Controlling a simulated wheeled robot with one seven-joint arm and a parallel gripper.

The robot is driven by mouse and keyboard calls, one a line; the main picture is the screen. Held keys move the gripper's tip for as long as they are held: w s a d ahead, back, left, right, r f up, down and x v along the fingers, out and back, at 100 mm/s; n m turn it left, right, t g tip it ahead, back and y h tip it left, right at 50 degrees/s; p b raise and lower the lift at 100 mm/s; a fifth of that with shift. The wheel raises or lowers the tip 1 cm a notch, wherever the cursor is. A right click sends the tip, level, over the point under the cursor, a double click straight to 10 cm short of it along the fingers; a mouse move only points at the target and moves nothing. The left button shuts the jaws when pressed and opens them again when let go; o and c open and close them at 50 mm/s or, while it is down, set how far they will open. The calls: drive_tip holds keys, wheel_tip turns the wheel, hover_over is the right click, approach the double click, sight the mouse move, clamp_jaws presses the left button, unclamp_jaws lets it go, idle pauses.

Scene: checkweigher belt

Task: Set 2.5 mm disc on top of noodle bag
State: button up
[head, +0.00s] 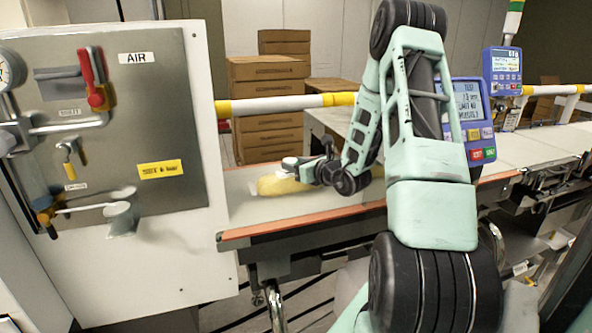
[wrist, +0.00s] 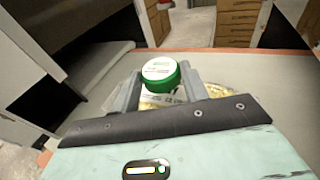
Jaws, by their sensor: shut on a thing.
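The 2.5 mm disc (wrist: 160,70) is green with a white label on its face. In the wrist view it sits between the two grey fingers of my gripper (wrist: 158,84), which is shut on it. The noodle bag (wrist: 150,104) is yellowish with clear film and shows just behind and below the disc, partly hidden by the fingers and the gripper body. In the head view the noodle bag (head: 284,185) lies on the belt, with my gripper (head: 294,163) at its upper side. I cannot tell whether disc and bag touch.
The belt (head: 245,205) has an orange front edge (head: 300,219). A panel with valves and an AIR label (head: 150,130) stands to the left. Blue display units (head: 468,105) are to the right, and cardboard boxes (head: 268,100) are stacked behind a yellow-white rail (head: 285,103).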

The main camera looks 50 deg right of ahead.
drive_tip(key=shift+f, duration=0.9)
drive_tip(key=shift+f, duration=0.15)
drive_tip(key=o, duration=1)
